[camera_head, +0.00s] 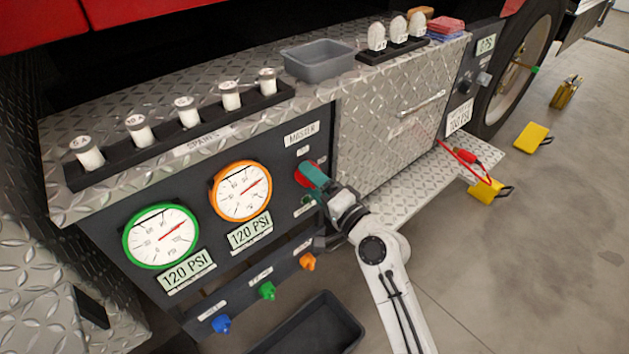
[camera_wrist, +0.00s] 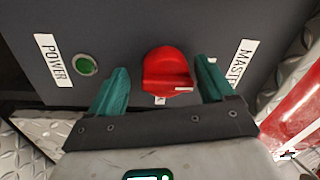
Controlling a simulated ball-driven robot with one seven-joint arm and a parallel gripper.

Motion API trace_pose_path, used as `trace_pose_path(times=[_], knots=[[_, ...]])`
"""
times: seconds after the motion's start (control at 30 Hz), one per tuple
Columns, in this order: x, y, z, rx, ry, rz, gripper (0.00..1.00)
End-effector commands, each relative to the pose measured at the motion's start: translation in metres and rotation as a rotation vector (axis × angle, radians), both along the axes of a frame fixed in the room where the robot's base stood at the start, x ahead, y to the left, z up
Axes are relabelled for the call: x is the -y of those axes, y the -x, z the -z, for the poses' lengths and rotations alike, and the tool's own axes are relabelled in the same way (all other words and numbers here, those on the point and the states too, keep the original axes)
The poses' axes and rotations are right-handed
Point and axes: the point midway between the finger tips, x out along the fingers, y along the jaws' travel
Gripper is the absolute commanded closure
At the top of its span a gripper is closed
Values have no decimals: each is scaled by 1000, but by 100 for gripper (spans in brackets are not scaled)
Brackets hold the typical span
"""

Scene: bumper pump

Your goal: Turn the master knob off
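The red master knob (camera_wrist: 168,72) sits on the dark panel beside the MASTER label (camera_wrist: 240,62) in the wrist view. My gripper (camera_wrist: 160,90) is open, with one teal finger on each side of the knob and visible gaps between fingers and knob. In the head view my gripper (camera_head: 312,176) is at the panel under the MASTER label (camera_head: 301,133), and the red knob (camera_head: 302,176) is partly hidden behind the fingers. A green button (camera_wrist: 86,65) with a POWER label (camera_wrist: 53,60) is left of the fingers in the wrist view.
Two gauges, green-rimmed (camera_head: 160,236) and orange-rimmed (camera_head: 241,191), are left on the panel. Below are blue (camera_head: 221,323), green (camera_head: 267,290) and orange (camera_head: 307,261) knobs. A diamond-plate step (camera_head: 430,180) is right of my arm. A dark bin (camera_head: 315,330) lies on the floor.

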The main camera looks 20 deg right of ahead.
Motion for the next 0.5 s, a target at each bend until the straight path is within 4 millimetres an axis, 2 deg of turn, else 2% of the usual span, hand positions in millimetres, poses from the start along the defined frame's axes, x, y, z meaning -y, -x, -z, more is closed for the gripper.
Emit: trace_pose_path(times=[0.27,0.37,0.5], knots=[[3,4,-3,6,-1,4,18],[7,16,-1,4,-1,5,18],[15,42,2,3,-2,5,18]])
